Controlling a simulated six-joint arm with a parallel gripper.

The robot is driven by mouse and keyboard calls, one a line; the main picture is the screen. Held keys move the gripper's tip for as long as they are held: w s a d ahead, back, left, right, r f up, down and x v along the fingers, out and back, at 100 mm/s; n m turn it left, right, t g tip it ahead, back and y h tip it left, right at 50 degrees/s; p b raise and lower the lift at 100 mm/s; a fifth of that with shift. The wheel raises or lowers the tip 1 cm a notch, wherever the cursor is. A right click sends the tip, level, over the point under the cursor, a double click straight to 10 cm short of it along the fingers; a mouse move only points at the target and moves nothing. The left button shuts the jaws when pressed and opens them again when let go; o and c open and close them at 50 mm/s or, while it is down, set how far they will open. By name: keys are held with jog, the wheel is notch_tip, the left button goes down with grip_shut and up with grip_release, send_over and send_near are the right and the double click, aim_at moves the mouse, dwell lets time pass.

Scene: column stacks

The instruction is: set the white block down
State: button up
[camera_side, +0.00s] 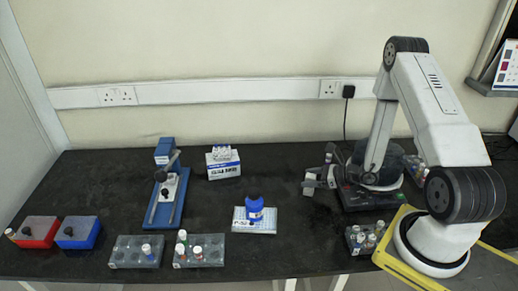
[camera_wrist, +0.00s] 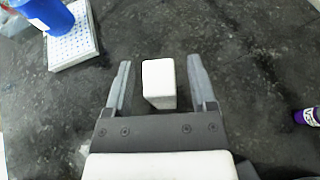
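The white block (camera_wrist: 158,80) is between the two fingers of my gripper (camera_wrist: 160,88) in the wrist view. A dark gap shows on each side of it, so the fingers are open and apart from it. The block appears upright on the dark bench, but its contact with the surface is hard to see. In the side view my gripper (camera_side: 318,180) is low over the bench, left of my arm's base. A small pale shape beside the fingers there may be the block; it is too small to tell.
A blue bottle (camera_side: 254,207) stands on a white well plate (camera_side: 241,226) to the left; the plate also shows in the wrist view (camera_wrist: 75,45). A vial rack (camera_side: 355,245) is in front. Bench around the block is clear.

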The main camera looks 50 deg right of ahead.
jog(key=shift+r, duration=0.1)
jog(key=shift+s+r, duration=0.1)
jog(key=shift+s, duration=0.05)
jog(key=v, duration=0.7)
dwell(0.3)
jog(key=shift+s+d, duration=0.1)
dwell(0.4)
